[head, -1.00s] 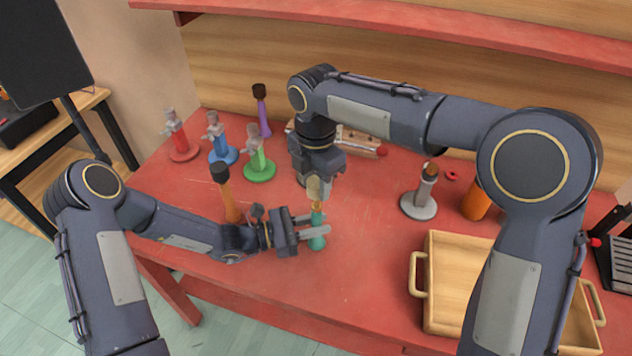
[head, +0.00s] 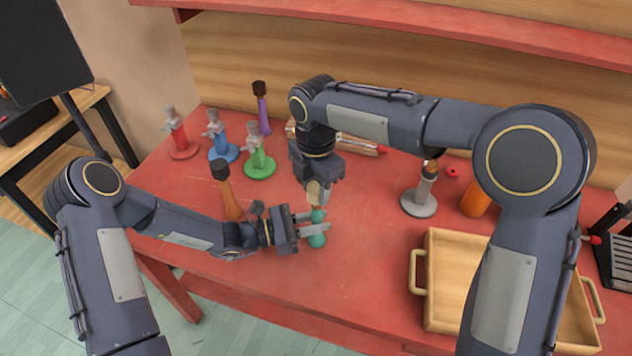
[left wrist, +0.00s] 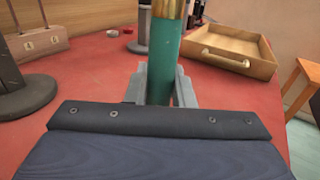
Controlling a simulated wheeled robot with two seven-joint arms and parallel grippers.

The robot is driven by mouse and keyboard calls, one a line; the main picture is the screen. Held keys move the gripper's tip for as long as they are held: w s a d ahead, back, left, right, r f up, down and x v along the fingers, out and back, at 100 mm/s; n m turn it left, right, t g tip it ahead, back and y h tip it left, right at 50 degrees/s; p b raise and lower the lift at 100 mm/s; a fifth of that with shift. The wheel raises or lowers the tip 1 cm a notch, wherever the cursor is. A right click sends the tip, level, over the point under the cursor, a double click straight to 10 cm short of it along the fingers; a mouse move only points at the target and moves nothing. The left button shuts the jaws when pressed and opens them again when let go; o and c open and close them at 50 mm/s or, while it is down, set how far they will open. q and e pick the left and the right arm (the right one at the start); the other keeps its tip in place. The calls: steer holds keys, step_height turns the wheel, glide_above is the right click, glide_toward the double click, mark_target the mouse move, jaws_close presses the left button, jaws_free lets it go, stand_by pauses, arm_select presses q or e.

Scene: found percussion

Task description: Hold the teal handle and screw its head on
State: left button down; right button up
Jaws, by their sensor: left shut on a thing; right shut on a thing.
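The teal handle (head: 317,240) stands upright in my left gripper (head: 314,226), which is shut on it just above the red table. In the left wrist view the teal handle (left wrist: 163,60) rises between the fingers, with a brass collar (left wrist: 169,8) at its top. My right gripper (head: 318,188) is directly above, pointing down and shut on a beige head (head: 314,192). The head is right over the top of the handle. Fingers hide the joint, so I cannot tell whether the threads are engaged.
Red, blue and green stands (head: 259,164) are at the back left. An orange handle with a dark head (head: 226,185) stands just behind my left gripper. A grey stand (head: 420,200) and a wooden tray (head: 437,238) are to the right. The front table area is bare.

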steer(key=shift+f, duration=0.55)
stand_by(0.5)
